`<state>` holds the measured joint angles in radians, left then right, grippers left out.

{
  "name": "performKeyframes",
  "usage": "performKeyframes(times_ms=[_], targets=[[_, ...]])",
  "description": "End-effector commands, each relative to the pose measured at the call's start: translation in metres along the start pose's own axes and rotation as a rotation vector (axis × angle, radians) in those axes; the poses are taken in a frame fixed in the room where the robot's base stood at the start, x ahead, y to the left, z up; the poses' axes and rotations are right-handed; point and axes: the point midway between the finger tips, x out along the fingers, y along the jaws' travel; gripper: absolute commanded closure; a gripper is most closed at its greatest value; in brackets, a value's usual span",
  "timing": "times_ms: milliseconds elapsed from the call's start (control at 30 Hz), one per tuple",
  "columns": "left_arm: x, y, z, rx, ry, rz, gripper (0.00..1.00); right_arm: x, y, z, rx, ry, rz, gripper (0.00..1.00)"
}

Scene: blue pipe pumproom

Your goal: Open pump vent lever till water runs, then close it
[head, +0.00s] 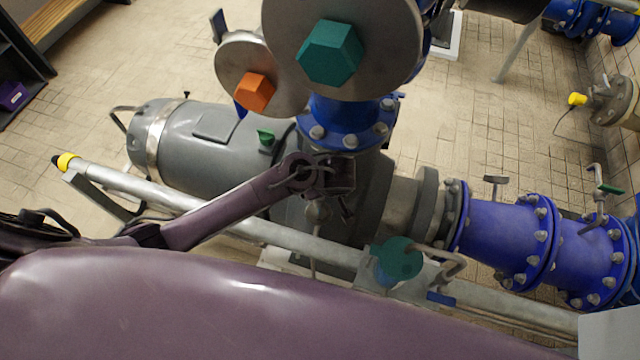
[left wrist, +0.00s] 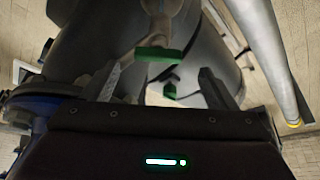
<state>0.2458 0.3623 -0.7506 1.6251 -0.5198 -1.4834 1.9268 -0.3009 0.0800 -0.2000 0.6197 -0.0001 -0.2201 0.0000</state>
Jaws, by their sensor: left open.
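The grey pump (head: 205,145) lies across the head view, with a small green lever (head: 265,137) on top of its body. My left gripper (head: 338,190) hangs over the pump's right part, below the blue flange. In the left wrist view my left gripper (left wrist: 160,85) is open, its two dark fingers apart. A green handle (left wrist: 158,53) on a pale fitting shows between and just beyond the fingers. A smaller green piece (left wrist: 170,90) lies closer, partly hidden by the gripper body. I cannot tell whether any finger touches the green handle. No running water shows. My right gripper is not in view.
A grey rail pipe (head: 290,240) runs along the near side of the pump. A blue flange (head: 345,125) with large discs rises above it. A teal round part (head: 398,258) and blue piping (head: 510,235) stand to the right. The tiled floor behind is mostly open.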

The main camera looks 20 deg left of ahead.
Motion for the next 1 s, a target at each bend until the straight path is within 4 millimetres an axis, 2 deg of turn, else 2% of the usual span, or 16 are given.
performKeyframes(times_ms=[100, 233, 600, 933, 1000], targets=[[0.019, -0.001, -0.002, 0.001, 0.003, -0.003, 0.20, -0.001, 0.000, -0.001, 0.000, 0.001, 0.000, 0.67], [0.033, -0.001, -0.001, 0.000, 0.003, -0.002, 0.20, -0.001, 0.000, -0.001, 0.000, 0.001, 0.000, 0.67], [0.039, -0.001, -0.001, -0.001, 0.001, 0.000, 0.21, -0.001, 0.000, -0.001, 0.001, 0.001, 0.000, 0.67], [0.039, -0.001, -0.001, -0.001, 0.001, 0.000, 0.65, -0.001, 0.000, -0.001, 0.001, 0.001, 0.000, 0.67], [0.039, -0.001, -0.001, 0.000, 0.001, 0.000, 0.65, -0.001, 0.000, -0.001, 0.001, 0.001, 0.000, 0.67]])
